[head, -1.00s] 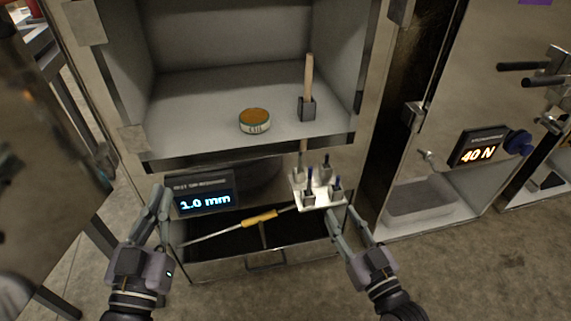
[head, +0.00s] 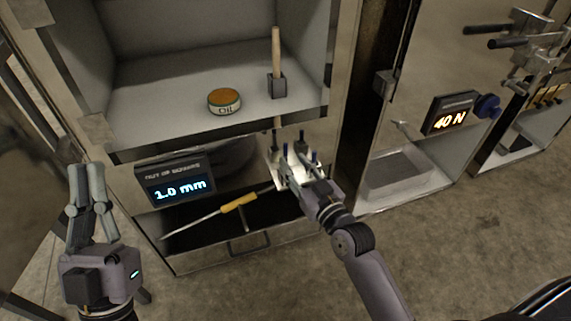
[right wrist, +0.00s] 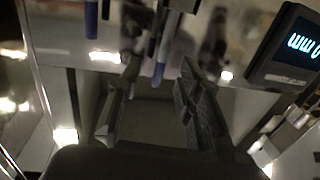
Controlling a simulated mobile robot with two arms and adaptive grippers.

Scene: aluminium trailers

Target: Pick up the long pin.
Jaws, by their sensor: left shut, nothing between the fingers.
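A white pin holder (head: 276,181) stands at the right end of the open drawer. Several pins with dark blue tops stand upright in it, one of them a blue pin (head: 285,150); I cannot tell which is the long one. My right gripper (head: 286,168) is over the holder and hides part of it. I see nothing held. My left gripper (head: 87,172) is shut and empty, left of the cabinet.
A yellow-handled screwdriver (head: 238,203) lies across the drawer (head: 250,243). A display (head: 178,182) reads 1.0 mm. An oil tin (head: 224,101) and a block with a wooden handle (head: 277,84) stand on the shelf above. A 40 N display (head: 449,118) is to the right.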

